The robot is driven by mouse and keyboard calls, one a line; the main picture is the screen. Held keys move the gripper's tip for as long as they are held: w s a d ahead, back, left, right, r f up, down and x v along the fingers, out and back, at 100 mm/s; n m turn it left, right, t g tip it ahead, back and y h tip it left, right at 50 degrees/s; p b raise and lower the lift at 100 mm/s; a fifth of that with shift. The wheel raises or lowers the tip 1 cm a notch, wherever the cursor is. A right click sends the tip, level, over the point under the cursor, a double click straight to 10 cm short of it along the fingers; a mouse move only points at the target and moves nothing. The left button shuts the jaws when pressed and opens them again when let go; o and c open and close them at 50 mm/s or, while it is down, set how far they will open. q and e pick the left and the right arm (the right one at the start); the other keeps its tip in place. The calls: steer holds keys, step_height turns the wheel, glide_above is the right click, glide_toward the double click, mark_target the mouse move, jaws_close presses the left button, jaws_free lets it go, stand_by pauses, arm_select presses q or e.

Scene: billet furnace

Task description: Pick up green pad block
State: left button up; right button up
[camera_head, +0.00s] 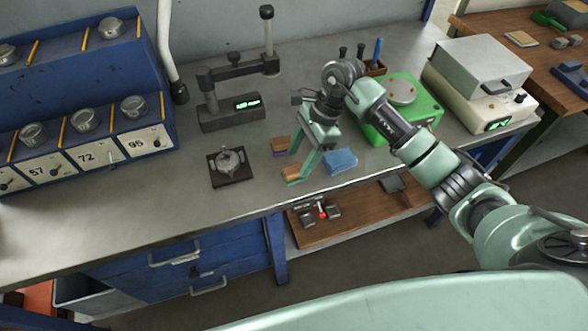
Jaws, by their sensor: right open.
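The green pad block (290,174), a small wooden-brown block with a green layer at its base, lies on the grey workbench near its front edge. My right gripper (298,167) reaches in from the right and points down over the bench. Its pale green fingers are open, with the tips close to the green pad block. I cannot tell whether they touch it or whether the block lies between them. A similar brown block with a purple base (279,146) sits just behind. My left gripper is not in view.
A folded blue cloth (341,161) lies right of the gripper. A dark plate with a metal fixture (230,165) stands to the left. Behind are a gauge stand with a green display (230,112) and a green device (405,120). The bench's left front is clear.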

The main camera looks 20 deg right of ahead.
mark_target(295, 168)
steer(key=p+x, duration=0.1)
steer(key=x, duration=0.2)
steer(key=shift+s+f, duration=0.1)
steer(key=shift+f, duration=0.1)
steer(key=shift+a+f, duration=0.1)
steer(key=shift+f, duration=0.1)
jaws_close()
step_height(295, 168, up, 20)
steer(key=b, duration=0.5)
